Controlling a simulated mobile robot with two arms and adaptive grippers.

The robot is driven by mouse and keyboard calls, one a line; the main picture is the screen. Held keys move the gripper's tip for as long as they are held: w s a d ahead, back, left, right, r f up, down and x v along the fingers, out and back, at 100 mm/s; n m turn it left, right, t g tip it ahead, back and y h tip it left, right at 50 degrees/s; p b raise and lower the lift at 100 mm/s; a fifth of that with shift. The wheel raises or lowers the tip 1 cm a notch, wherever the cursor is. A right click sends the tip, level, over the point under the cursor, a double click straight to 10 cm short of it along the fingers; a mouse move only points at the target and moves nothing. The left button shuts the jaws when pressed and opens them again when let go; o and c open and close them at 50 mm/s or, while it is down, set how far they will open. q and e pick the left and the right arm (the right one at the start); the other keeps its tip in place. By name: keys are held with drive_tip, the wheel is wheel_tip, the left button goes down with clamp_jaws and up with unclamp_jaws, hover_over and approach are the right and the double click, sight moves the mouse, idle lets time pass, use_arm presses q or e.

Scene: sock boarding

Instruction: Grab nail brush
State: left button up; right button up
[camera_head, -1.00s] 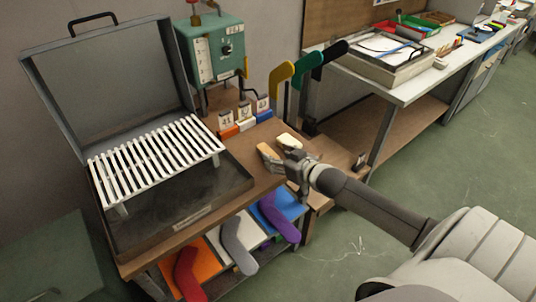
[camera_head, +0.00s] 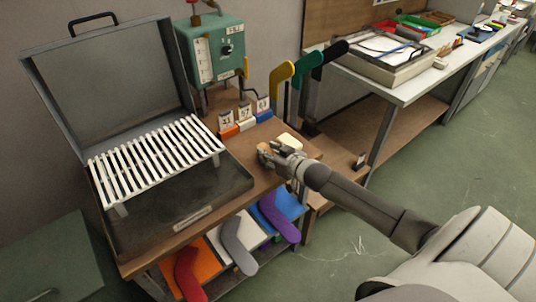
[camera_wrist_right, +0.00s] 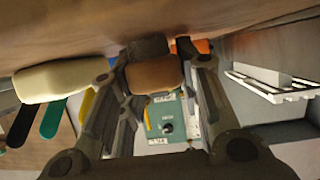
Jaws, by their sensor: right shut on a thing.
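The nail brush, a small block with a tan-brown wooden top, shows in the head view (camera_head: 264,148) at the right end of the brown workbench. In the right wrist view the brush (camera_wrist_right: 153,75) sits between my two fingers. My right gripper (camera_head: 268,153) is shut on it, close to the bench top; I cannot tell whether the brush is clear of the wood. A cream block, like soap, (camera_head: 290,140) lies just beside the gripper and also shows in the right wrist view (camera_wrist_right: 62,79). My left gripper is not in view.
A grey open-lidded case with a white slatted rack (camera_head: 155,160) fills the bench's left part. Small numbered blocks (camera_head: 245,122) and a teal control box (camera_head: 215,50) stand behind. Coloured sock boards (camera_head: 283,80) stand upright at the back right. A long white table (camera_head: 430,75) is beyond.

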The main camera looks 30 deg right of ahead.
drive_tip(key=shift+c, duration=0.8)
